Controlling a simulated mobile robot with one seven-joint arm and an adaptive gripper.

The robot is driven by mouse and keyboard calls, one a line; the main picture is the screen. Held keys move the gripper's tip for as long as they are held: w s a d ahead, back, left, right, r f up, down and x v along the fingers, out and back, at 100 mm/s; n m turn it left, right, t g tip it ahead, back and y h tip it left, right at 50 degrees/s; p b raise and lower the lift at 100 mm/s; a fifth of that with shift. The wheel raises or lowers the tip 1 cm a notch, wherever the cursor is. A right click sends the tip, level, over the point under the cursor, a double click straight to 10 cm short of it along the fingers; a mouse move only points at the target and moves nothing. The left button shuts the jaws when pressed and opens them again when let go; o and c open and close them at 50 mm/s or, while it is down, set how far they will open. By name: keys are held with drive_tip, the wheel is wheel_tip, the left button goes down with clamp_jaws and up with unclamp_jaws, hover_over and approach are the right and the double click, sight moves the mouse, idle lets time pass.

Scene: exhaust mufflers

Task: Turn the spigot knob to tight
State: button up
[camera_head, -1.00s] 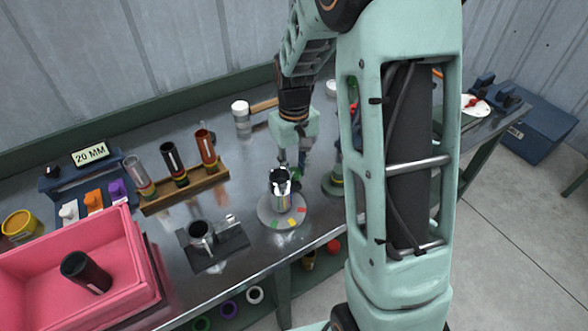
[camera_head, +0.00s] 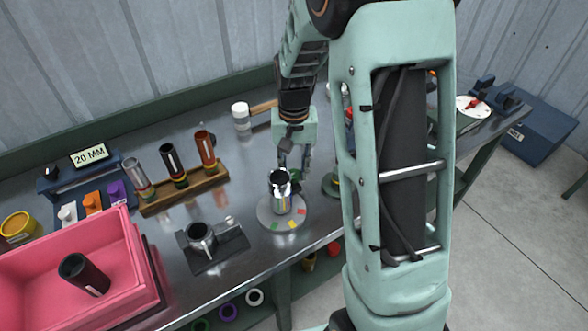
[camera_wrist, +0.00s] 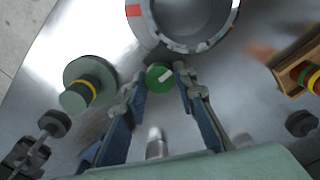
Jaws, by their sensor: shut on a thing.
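The spigot knob (camera_wrist: 160,77) is a round green knob with a white pointer mark, seen in the wrist view between my two fingertips. The pointer slants up to the right. My gripper (camera_wrist: 161,84) is shut on the knob, one finger at each side. In the head view my gripper (camera_head: 294,171) points down just behind a silver canister (camera_head: 282,199) with a dark open top. The canister stands on a round grey plate (camera_head: 264,214) with green, yellow and red patches. The canister's ring-shaped rim also shows in the wrist view (camera_wrist: 180,43).
A small clamp stand (camera_head: 214,249) is left of the plate. A wooden rack (camera_head: 200,190) holds several tubes behind it. A pink bin (camera_head: 30,250) with a dark cylinder (camera_head: 84,273) is at the left. Bare metal tabletop (camera_head: 225,140) lies behind.

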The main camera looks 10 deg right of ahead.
sight(294, 173)
drive_tip(key=o, duration=1.2)
drive_tip(key=shift+c, duration=0.2)
drive_tip(key=shift+r, duration=0.1)
wheel_tip(294, 173, up, 12)
